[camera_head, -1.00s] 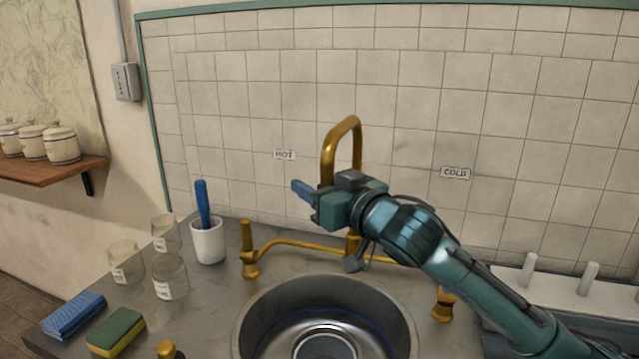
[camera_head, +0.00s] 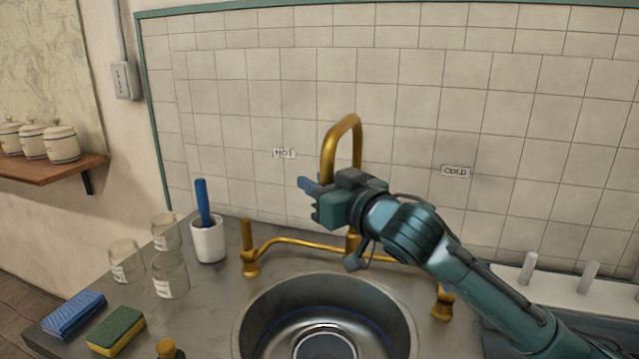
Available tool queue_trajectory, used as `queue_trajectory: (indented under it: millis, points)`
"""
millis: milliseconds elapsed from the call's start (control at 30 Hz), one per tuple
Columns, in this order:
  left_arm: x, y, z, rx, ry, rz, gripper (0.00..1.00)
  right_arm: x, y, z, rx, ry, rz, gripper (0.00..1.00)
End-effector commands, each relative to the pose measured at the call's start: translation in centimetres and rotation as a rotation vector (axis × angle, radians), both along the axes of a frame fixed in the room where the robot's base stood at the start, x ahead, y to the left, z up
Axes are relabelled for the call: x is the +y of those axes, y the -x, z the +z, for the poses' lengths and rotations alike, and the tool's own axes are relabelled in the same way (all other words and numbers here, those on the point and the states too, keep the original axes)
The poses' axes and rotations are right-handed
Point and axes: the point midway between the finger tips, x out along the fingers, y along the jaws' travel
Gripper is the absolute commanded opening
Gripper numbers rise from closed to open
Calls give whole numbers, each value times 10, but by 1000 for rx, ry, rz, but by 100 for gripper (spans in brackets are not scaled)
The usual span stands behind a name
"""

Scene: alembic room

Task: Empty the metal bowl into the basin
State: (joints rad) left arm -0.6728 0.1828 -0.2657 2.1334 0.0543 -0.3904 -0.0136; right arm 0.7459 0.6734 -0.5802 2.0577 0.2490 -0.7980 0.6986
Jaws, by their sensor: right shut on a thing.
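The round metal basin (camera_head: 292,298) is sunk into the counter at bottom centre, cut off by the lower edge. A ringed round form (camera_head: 325,346) shows at its bottom; I cannot tell whether it is the drain or something lying there. I cannot make out a separate metal bowl. My right gripper (camera_head: 312,198) is beyond and above the basin, in front of the brass faucet (camera_head: 350,125), pointing left. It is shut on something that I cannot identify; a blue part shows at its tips. My left gripper is out of view.
A white cup (camera_head: 208,241) with a blue-handled tool, several glass jars (camera_head: 170,278), a blue sponge (camera_head: 74,314) and a yellow-green sponge (camera_head: 117,331) stand left of the basin. Brass taps (camera_head: 443,303) flank it. White pegs (camera_head: 588,275) rise at right.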

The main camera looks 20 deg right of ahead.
Motion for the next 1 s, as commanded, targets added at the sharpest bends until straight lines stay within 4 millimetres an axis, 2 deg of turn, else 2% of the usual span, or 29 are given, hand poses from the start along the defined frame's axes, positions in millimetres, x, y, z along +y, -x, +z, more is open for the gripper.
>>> queue_trajectory:
  millis: [167, 367, 800, 1000]
  points:
    - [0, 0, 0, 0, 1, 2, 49, 5, -3, 0, 2, -2, -21, 0]
    - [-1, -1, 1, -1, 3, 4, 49, 20, -15, 0, 2, -7, -98, 0]
    - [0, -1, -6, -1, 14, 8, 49, 62, -69, -2, 7, -3, -401, 0]
    - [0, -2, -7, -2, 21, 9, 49, 71, -95, -1, 4, -1, -398, 0]
